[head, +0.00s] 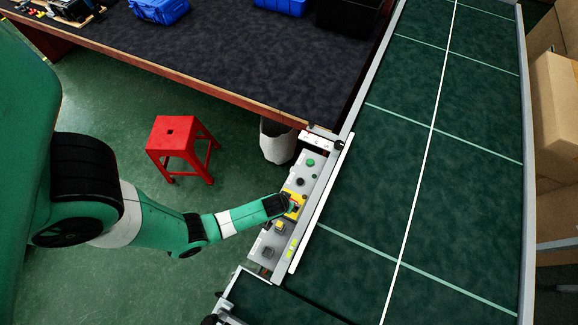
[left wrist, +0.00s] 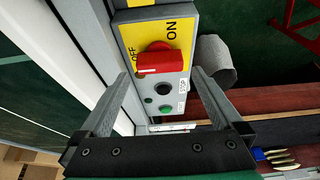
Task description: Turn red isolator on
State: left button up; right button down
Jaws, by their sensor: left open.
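The red isolator (left wrist: 162,60) is a rotary knob on a yellow plate (left wrist: 143,18) marked OFF and ON. In the left wrist view, its handle lies roughly sideways across the picture; which mark it is set to is unclear. My left gripper (left wrist: 160,73) is open, with its fingers on either side of the knob and visible gaps between. In the head view my left gripper (head: 292,205) is over the yellow plate (head: 300,197) on the control panel (head: 318,178) and mostly hides the knob. My right gripper is not in view.
Beside the isolator are a black button (left wrist: 163,89) marked STOP and a green button (left wrist: 165,108). The panel runs along the conveyor (head: 385,180). A red stool (head: 178,130), a white bin (head: 277,142) and a dark-topped table (head: 260,55) stand nearby.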

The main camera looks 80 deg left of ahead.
pick_arm(q)
jog(key=b+x, duration=0.1)
jog(key=x, duration=0.2)
jog(key=shift+f+b, duration=0.25)
jog(key=shift+b, duration=0.05)
jog(key=shift+w+a+f, duration=0.15)
jog(key=shift+a+f, duration=0.05)
jog(key=shift+f, duration=0.15)
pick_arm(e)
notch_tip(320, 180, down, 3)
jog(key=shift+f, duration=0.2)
pick_arm(q)
jog(key=shift+c, duration=0.2)
jog(key=c, duration=1)
jog(key=shift+c, duration=0.2)
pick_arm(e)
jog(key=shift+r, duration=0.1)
